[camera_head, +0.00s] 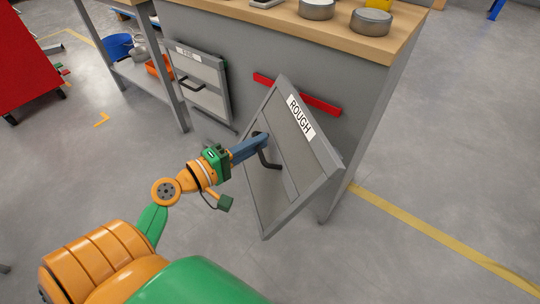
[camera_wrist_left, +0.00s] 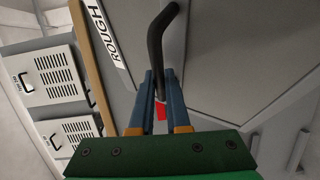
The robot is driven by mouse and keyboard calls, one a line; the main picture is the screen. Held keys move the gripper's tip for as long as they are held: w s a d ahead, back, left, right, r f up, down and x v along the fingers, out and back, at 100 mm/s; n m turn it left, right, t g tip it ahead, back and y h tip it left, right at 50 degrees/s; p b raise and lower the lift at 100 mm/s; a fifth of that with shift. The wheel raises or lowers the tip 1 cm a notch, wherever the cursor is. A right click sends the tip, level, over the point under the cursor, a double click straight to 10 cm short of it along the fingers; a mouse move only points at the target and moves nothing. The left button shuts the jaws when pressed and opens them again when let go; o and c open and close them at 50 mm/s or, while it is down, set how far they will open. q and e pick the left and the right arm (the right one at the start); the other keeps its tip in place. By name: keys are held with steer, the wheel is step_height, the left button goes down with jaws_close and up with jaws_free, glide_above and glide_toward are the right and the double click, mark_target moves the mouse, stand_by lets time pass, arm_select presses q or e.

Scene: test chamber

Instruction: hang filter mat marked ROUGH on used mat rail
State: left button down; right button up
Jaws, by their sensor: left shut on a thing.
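The filter mat marked ROUGH (camera_head: 308,149) is a grey framed panel with a white label and a black handle. It is tilted and held in the air in front of the grey bench side. My left gripper (camera_head: 264,143) is shut on its black handle; the handle also shows between the fingers in the left wrist view (camera_wrist_left: 158,92). A red rail (camera_head: 263,79) is fixed to the bench side behind the mat, which hides its middle part. A small red patch shows between the fingers in the left wrist view. My right gripper is not in view.
Another framed panel with a handle (camera_head: 199,88) hangs on the bench side to the left. Round metal tins (camera_head: 371,21) stand on the wooden bench top (camera_head: 345,40). A red cabinet (camera_head: 30,60) stands far left. The floor at right is clear, with a yellow line (camera_head: 440,232).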

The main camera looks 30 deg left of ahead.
arm_select(q)
steer(key=a+f+n+y, duration=0.3)
steer(key=a+f+y, duration=0.1)
steer(key=y, duration=0.1)
steer(key=w+a+f+n+y, duration=0.1)
steer(key=a+f+n+y, duration=0.1)
steer(key=y, duration=0.1)
steer(key=shift+a+f+n+t, duration=0.15)
steer(key=shift+a+n+t, duration=0.15)
steer(key=shift+a+t, duration=0.1)
steer(key=n+y+p, duration=0.1)
steer(key=d+y+p, duration=0.1)
steer(key=y, duration=0.1)
steer(key=shift+d+r+n+g+p, duration=0.15)
steer(key=shift+r+n+g+p, duration=0.1)
steer(key=shift+n+g+p, duration=0.15)
steer(key=shift+d, duration=0.4)
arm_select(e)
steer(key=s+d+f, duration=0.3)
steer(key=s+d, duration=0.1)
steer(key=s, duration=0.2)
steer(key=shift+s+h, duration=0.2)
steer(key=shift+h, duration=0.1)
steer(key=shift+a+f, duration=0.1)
